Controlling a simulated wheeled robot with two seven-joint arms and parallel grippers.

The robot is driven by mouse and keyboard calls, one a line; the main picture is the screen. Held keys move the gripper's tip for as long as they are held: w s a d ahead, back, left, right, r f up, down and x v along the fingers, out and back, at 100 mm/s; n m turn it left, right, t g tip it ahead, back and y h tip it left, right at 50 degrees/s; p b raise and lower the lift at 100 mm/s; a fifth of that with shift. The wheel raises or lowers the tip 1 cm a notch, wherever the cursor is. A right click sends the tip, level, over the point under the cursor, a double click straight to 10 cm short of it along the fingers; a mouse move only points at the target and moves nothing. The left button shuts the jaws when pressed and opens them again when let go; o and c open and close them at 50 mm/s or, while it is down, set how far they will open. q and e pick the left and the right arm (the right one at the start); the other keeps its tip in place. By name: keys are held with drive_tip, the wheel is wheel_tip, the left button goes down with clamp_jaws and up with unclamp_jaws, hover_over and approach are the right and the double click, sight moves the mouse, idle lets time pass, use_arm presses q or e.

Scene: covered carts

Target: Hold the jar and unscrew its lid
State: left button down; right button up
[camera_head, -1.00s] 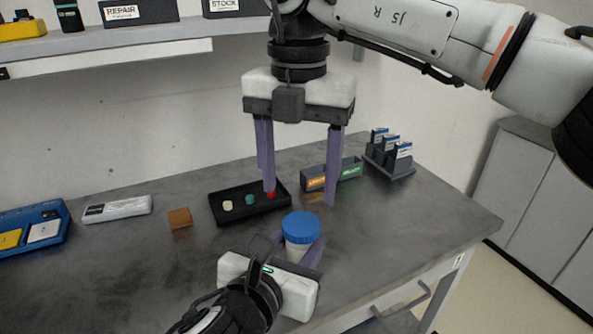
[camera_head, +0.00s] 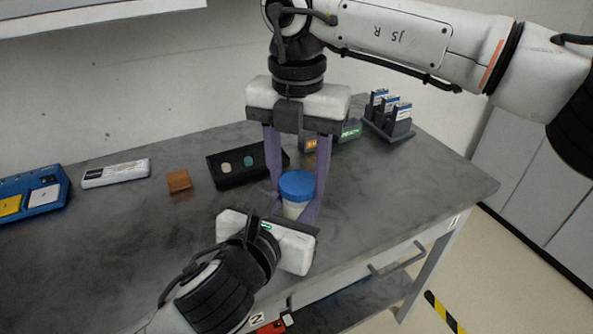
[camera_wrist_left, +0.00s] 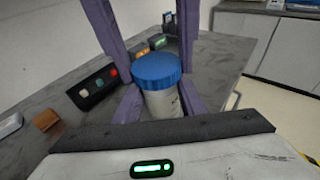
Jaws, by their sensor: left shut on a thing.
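The jar (camera_head: 293,210) has a pale body and a blue lid (camera_head: 297,184). It stands upright near the front of the workbench, and its body and lid also show in the wrist view (camera_wrist_left: 160,103). My left gripper (camera_head: 292,214) is shut on the jar body from the front, with purple fingers on both sides below the lid. My right gripper (camera_head: 298,178) points down from above. Its purple fingers are apart, one on each side of the lid, with gaps visible. Whether either finger touches the lid is hard to tell. The lid sits on the jar.
An orange-brown block (camera_head: 179,181), a white device (camera_head: 116,173) and a blue case (camera_head: 62,186) lie to the left. A dark card holder (camera_head: 398,132) stands at the back right. The bench's right side is clear.

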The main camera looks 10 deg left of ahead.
drive_tip(key=shift+a, duration=0.15)
drive_tip(key=c, duration=0.3)
drive_tip(key=o, duration=1.2)
drive_tip(key=shift+c, duration=0.2)
drive_tip(key=shift+r, duration=0.15)
wheel_tip(320, 180, up, 4)
drive_tip(key=shift+r, duration=0.2)
drive_tip(key=shift+c, duration=0.4)
drive_tip(key=r, duration=0.3)
drive_tip(key=shift+w+d+r, duration=0.1)
drive_tip(key=shift+w+d, duration=0.05)
drive_tip(key=shift+d, duration=0.1)
drive_tip(key=shift+f, duration=3.9)
